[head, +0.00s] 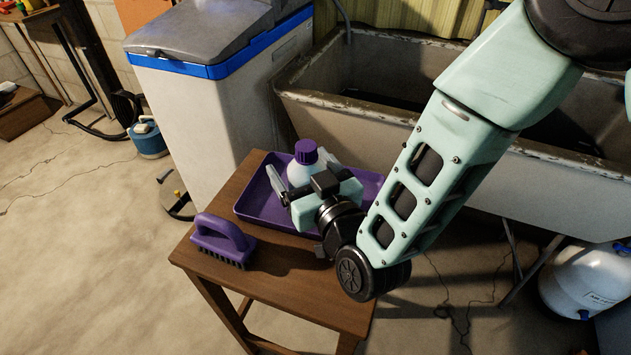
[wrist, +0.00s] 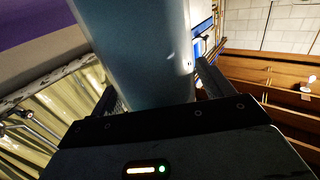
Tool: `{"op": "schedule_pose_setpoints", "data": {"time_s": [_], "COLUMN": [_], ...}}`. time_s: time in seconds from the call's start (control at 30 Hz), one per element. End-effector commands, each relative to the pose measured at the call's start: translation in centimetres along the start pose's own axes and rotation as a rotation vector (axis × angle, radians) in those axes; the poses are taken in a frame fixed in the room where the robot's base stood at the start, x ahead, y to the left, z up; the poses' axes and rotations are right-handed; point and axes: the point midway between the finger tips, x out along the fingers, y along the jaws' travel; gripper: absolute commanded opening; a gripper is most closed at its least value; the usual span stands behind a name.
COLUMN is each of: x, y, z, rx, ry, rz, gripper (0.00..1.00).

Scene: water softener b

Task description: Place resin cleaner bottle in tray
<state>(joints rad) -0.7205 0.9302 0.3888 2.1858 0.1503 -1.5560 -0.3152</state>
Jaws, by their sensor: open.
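The resin cleaner bottle (head: 301,172) is white with a purple cap and stands upright within the outline of the purple tray (head: 253,203). The tray lies on a small wooden table. My gripper (head: 298,187) is at the bottle, with its fingers open on either side of it. In the wrist view the bottle's pale body (wrist: 140,50) fills the space between the two fingers (wrist: 160,88). The bottle's base is hidden behind my gripper in the head view, so its contact with the tray floor cannot be seen.
A purple scrub brush (head: 223,241) lies on the wooden table (head: 285,275) in front of the tray. A white water softener (head: 215,105) with a grey lid stands behind to the left. A large sink (head: 385,125) stands behind to the right.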

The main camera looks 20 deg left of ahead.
Motion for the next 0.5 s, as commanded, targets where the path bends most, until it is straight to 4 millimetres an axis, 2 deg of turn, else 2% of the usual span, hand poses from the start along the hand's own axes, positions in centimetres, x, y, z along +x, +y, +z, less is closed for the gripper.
{"op": "schedule_pose_setpoints", "data": {"time_s": [0.17,0.5], "x": [-2.8,-9.7], "y": [-0.1,0.0], "z": [0.1,0.1], "rx": [0.0,0.0], "ry": [-0.003,-0.003], "rz": [-0.002,-0.002], "gripper": [0.8,0.8]}}
